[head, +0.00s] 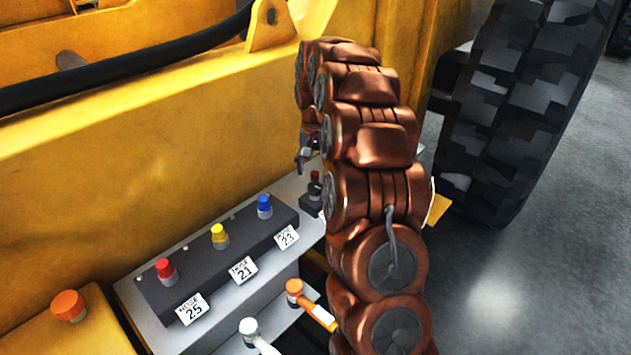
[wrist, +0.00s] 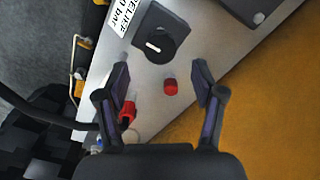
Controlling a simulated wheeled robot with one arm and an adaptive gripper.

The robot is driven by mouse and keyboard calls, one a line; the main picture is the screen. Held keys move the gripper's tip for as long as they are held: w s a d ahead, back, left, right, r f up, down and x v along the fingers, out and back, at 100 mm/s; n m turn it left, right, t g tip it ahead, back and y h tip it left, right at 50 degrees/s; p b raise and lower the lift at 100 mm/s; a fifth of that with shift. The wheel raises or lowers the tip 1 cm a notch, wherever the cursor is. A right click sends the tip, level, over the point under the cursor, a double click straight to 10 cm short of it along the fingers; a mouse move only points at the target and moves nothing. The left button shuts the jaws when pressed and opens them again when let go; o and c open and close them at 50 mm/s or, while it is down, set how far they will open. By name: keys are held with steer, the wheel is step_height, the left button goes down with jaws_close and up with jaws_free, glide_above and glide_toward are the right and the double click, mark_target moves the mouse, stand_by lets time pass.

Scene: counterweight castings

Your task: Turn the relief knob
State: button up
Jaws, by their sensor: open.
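The relief knob (wrist: 160,45) is a round black knob with a short white mark, on a dark square plate in the wrist view. Its white mark points to the left. A white label (wrist: 124,16) reading "RELIEF" is beside the plate. My gripper (wrist: 161,68) is open, with its two dark fingers spread and nothing held. The knob is just past the fingertips, apart from them as far as I can see. In the head view my gripper (head: 305,155) is partly hidden behind my copper arm, and I cannot make out the knob clearly there.
A red cap (wrist: 171,87) stands between the fingers; another red fitting (wrist: 128,112) is by the left finger. In the head view, a dark block (head: 250,230) carries red (head: 165,270), yellow (head: 219,236) and blue (head: 264,206) caps. A large tire (head: 520,100) is at right.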

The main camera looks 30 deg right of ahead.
mark_target(315, 186)
steer(key=shift+f+p, duration=0.75)
steer(key=shift+f, duration=1.95)
steer(key=c, duration=1.1)
